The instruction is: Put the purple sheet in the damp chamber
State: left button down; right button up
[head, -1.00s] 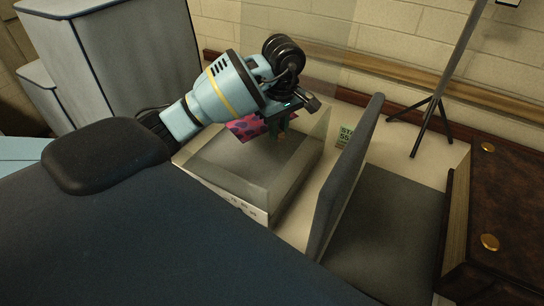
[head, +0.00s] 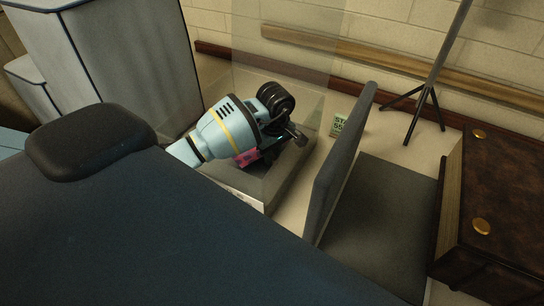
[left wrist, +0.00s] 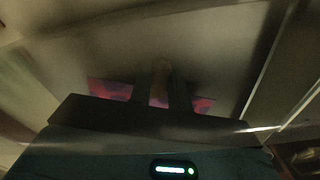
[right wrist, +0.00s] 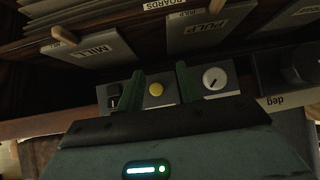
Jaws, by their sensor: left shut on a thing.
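The sheet is pink with purple blotches (head: 247,158); it also shows in the left wrist view (left wrist: 205,104) on both sides of the fingers. My left gripper (left wrist: 160,88) is shut on it. In the head view the left gripper (head: 272,154) is down within the clear-walled damp chamber (head: 287,186), hiding most of the sheet. I cannot tell whether the sheet touches the chamber floor. The chamber's clear lid (head: 285,75) stands raised at the back. My right gripper (right wrist: 160,88) shows only in the right wrist view, fingers apart, with nothing seen held.
A grey upright panel (head: 340,165) stands just right of the chamber, beside a dark chair-like seat (head: 375,220). A small green sign (head: 338,125) stands behind. Knobs (right wrist: 215,78) and labelled boards (right wrist: 195,35) lie before my right gripper.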

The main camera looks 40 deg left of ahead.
pick_arm(q)
jog(key=shift+f, duration=0.55)
jog(key=shift+f, duration=0.1)
jog(key=shift+f, duration=0.15)
jog(key=c, duration=1.3)
grip_release()
jog(key=r, duration=1.2)
jog(key=shift+s+d+r+b, duration=0.1)
jog(key=shift+d+r+b, duration=0.15)
jog(key=shift+d+b, duration=0.1)
